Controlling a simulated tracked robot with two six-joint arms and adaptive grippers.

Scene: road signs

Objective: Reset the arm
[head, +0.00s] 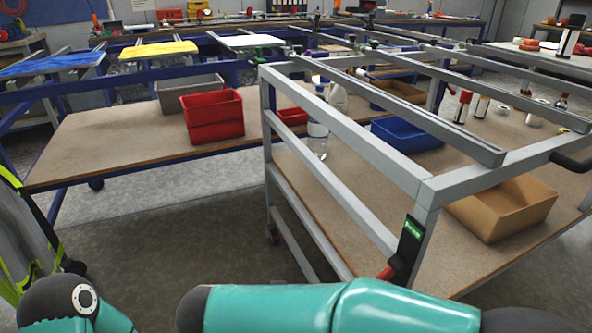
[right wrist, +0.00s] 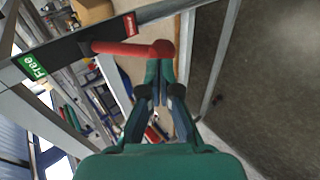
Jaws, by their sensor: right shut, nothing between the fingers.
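My right gripper (right wrist: 160,78) shows in the right wrist view, its two fingers closed together and empty. Its tips lie just below the end of a red handle (right wrist: 130,48) in that picture; I cannot tell whether they touch. The handle sits on a dark plate with a green "Free" label (right wrist: 33,66) and a small red label (right wrist: 129,25). In the head view the same plate (head: 410,241) is fixed on the near corner post of the grey cart, with the red handle (head: 386,273) low on it. Teal links of my arms cross the bottom; neither gripper shows there.
The grey cart frame (head: 345,190) stands close ahead on the right, holding a blue bin (head: 407,134) and a tan bin (head: 503,208). A blue-framed table with a red bin (head: 214,116) and a grey bin (head: 187,92) stands left. Floor (head: 180,250) between is clear.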

